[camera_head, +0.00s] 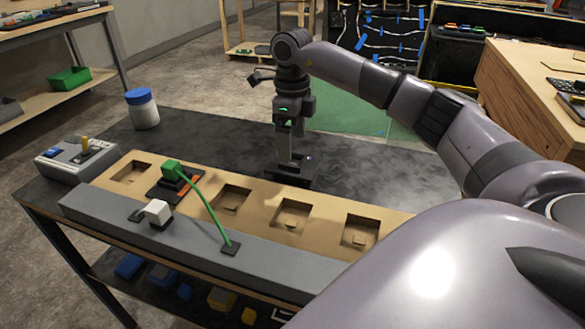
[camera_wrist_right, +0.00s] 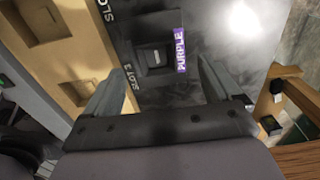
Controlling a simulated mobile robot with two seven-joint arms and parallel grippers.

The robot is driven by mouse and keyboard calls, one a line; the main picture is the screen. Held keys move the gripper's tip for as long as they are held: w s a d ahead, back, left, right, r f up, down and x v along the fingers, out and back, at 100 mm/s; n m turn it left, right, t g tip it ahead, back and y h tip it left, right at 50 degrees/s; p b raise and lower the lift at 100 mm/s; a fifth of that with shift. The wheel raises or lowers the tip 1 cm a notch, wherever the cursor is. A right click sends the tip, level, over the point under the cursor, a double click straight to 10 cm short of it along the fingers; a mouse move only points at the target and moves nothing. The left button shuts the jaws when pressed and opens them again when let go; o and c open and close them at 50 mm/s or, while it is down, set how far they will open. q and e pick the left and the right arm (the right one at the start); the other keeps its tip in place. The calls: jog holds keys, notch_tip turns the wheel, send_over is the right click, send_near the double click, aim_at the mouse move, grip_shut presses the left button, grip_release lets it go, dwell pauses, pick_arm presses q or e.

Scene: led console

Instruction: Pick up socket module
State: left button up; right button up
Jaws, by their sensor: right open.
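A dark socket module (camera_wrist_right: 155,57) with a purple "PURPLE" label (camera_wrist_right: 180,50) lies on the black table top, behind the wooden slot board. In the head view the module (camera_head: 302,182) is a dark block partly hidden under my right gripper (camera_head: 291,165). My right gripper points down over it. In the right wrist view the fingers of the right gripper (camera_wrist_right: 162,66) are apart, one on each side of the module, with nothing clamped between them. Whether the fingers touch it cannot be told. My left gripper is out of view.
The wooden board (camera_head: 265,212) has several square recesses; one holds a module with a green plug (camera_head: 172,168) and cable. A white plug (camera_head: 158,212) sits on the grey front ledge (camera_head: 190,235). A control box (camera_head: 76,160) and blue-lidded jar (camera_head: 142,108) stand left.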

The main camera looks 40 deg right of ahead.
aim_at(293, 163)
jog(key=f, duration=0.6)
jog(key=shift+s+a+f, duration=0.1)
jog(key=shift+s, duration=0.2)
jog(key=c, duration=0.8)
jog(key=shift+a+r+p, duration=0.1)
jog(key=shift+r+p, duration=1.5)
jog(key=shift+r, duration=8.45)
